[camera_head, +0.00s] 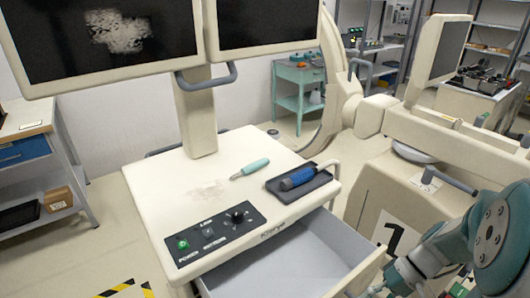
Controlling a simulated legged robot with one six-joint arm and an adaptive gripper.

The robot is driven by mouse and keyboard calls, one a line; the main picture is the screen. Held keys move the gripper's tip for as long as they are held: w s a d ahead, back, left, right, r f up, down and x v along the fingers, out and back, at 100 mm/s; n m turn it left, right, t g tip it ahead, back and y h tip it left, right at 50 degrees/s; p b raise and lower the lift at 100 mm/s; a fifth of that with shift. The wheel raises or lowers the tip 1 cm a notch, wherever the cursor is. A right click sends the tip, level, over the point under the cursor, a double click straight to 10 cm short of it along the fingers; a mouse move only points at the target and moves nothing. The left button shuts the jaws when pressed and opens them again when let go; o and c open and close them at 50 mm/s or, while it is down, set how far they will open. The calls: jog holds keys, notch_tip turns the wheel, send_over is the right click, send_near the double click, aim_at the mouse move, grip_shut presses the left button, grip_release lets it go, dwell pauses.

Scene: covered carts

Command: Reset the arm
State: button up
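Part of my arm (450,245), with grey links and teal joint caps, reaches into the lower right corner. It appears in front of the machine's white base there.
A white cart (170,182) with two monitors stands in the middle. On its top are a teal-handled tool (255,166), a dark tray (318,187) with a blue-handled tool (297,178), and a control panel (213,233). Its front drawer (300,265) is open, near my arm.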

jog(key=s+a+r+t+h, duration=0.2)
jog(key=a+r+t+h, duration=0.2)
jog(key=r, duration=0.3)
jog(key=s+a+r+n+t+h, duration=0.1)
jog(key=s+a+r+t+h, duration=0.1)
jog(key=r, duration=0.5)
jog(key=a+t+h, duration=0.1)
jog(key=a+h, duration=0.1)
jog(key=shift+a+r+t+h, duration=0.15)
jog(key=shift+r+t+h, duration=0.15)
jog(key=shift+t, duration=0.1)
